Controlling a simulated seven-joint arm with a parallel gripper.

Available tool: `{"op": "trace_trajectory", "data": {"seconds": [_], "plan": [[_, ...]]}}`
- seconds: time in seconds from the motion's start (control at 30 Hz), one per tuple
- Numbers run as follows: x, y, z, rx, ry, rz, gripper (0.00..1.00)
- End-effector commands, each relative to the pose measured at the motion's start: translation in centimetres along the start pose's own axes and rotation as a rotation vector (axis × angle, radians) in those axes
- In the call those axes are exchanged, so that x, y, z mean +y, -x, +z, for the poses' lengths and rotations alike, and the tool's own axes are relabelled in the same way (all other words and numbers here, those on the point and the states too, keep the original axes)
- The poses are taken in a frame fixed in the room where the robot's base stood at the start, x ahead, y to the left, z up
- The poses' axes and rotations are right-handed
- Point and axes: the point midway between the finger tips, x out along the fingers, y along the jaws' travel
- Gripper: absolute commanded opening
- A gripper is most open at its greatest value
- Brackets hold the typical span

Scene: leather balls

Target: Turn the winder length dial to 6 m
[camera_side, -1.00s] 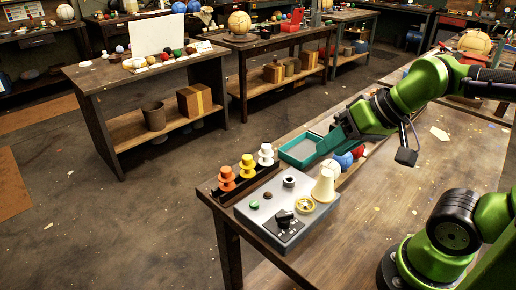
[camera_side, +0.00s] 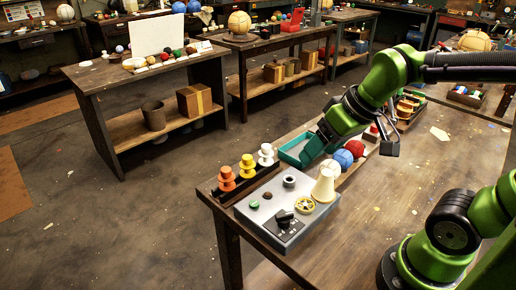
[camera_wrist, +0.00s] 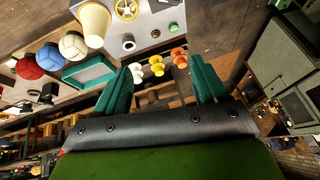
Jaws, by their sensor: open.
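The winder is a grey box (camera_side: 262,214) at the near left end of the bench. Its black length dial (camera_side: 284,217) sits on a dark plate on the front part of the top; the marks are too small to read. The dial is not clearly visible in the wrist view. My gripper (camera_side: 308,150) is open and empty, above the bench near the teal tray, behind and right of the dial and well apart from it. In the wrist view, the two teal fingers of my gripper (camera_wrist: 160,88) stand wide apart with nothing between them.
On the winder stand a cream cone (camera_side: 324,187), a yellow handwheel (camera_side: 304,205) and a dark ring (camera_side: 289,181). Orange, yellow and white spools (camera_side: 247,167) stand in a rack along its back left side. A teal tray (camera_side: 292,152) and blue, red and white balls (camera_side: 343,159) lie behind.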

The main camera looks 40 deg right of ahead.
Motion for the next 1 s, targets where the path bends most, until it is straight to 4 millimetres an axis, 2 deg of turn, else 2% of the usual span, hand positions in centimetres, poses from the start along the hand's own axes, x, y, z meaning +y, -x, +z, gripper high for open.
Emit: {"op": "trace_trajectory", "data": {"seconds": [0.27,0.5,0.7,0.83,1.0], "plan": [[-2.2,-2.1,-1.6,-0.224,0.827,-0.014,0.72],[-4.0,-3.0,-2.5,-0.355,1.550,-0.171,0.72],[-5.3,-3.0,-3.1,-0.390,2.115,-0.356,0.72],[-5.8,-2.4,-3.2,-0.379,2.406,-0.456,0.72],[-5.7,-2.0,-3.0,-0.362,2.611,-0.543,0.72]]}}
